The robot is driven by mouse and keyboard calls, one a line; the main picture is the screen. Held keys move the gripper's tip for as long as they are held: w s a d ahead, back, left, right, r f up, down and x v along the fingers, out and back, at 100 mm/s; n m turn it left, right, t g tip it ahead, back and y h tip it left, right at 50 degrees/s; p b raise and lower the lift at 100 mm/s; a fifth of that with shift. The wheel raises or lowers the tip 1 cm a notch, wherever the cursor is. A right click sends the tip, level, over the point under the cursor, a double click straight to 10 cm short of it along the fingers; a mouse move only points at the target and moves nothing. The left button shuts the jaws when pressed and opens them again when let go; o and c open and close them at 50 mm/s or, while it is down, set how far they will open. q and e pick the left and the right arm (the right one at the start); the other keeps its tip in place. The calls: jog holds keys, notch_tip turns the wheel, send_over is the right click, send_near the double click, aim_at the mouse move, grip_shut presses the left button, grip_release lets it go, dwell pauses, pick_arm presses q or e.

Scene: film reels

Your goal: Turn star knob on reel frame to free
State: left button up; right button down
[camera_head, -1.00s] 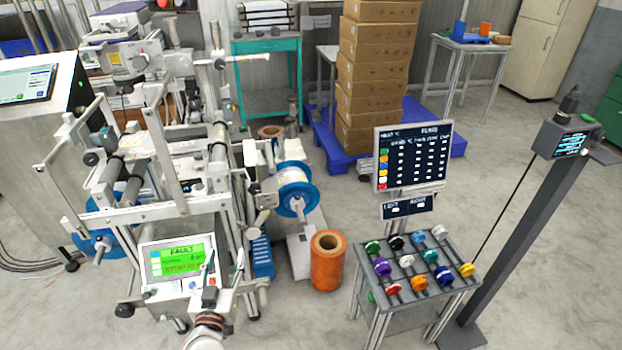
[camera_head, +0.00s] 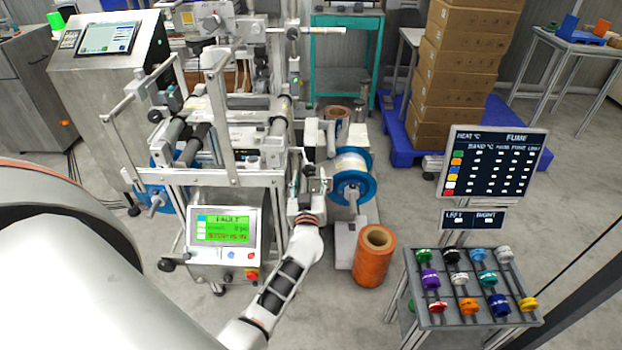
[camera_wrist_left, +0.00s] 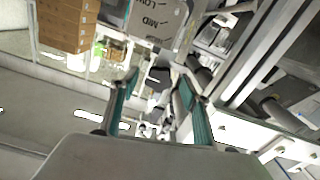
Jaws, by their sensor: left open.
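The reel frame (camera_head: 230,178) is a metal-bar machine left of centre in the head view. A blue-flanged reel (camera_head: 353,190) with a pale roll is on its right side. My left gripper (camera_head: 318,178) is at the frame's right side, just left of that reel. In the left wrist view its two green-padded fingers (camera_wrist_left: 155,108) are apart. A small dark part (camera_wrist_left: 160,77), perhaps the star knob, shows beyond the gap between them; I cannot tell if they touch it. A plate marked LOW and MID (camera_wrist_left: 158,28) is farther up. My right gripper is out of view.
A control box (camera_head: 223,233) with a green FAULT screen stands left of my arm. An orange roll (camera_head: 373,262) stands on the floor near the reel. A grey cart (camera_head: 440,312) with coloured knobs is at right. Cartons (camera_head: 455,80) are stacked behind.

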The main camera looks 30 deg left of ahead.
pick_arm(q)
jog(key=shift+w+a, duration=0.25)
jog(key=shift+w, duration=0.2)
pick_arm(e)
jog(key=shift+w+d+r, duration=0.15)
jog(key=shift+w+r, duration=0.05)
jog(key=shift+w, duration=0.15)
pick_arm(q)
jog(key=c, duration=1.1)
